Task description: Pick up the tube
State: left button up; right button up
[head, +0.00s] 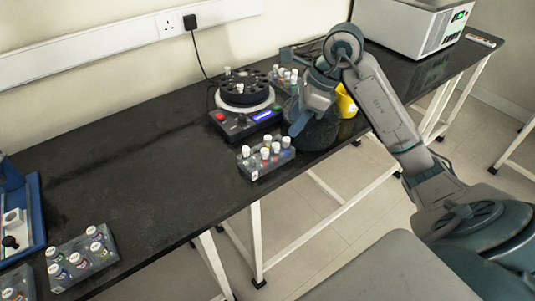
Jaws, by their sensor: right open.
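Several small capped tubes stand upright in a clear rack (258,170) near the front edge of the bench, mostly white-capped, one of them a tube with a red mark (265,154). My right gripper (298,122) is open, just behind and to the right of this rack, apart from the tubes as far as I can see. One blue-grey finger shows clearly; the space between the fingers is partly hidden. More tubes stand in a rack (284,76) behind the arm and in a rack (84,262) at the lower left. My left gripper is out of view.
A round dark rotor machine (246,95) with a control panel stands behind the near rack. The middle left bench (140,165) is clear.

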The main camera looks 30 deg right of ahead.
aim_at(277, 145)
jog(key=x, duration=0.5)
jog(key=a+x, duration=0.1)
jog(key=x, duration=0.1)
jog(key=shift+w+p, duration=0.2)
jog(key=shift+p, duration=0.2)
jog(key=shift+f, duration=0.3)
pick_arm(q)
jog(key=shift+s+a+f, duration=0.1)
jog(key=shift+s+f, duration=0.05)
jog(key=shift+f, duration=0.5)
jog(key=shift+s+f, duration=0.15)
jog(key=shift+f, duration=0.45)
pick_arm(e)
grip_shut()
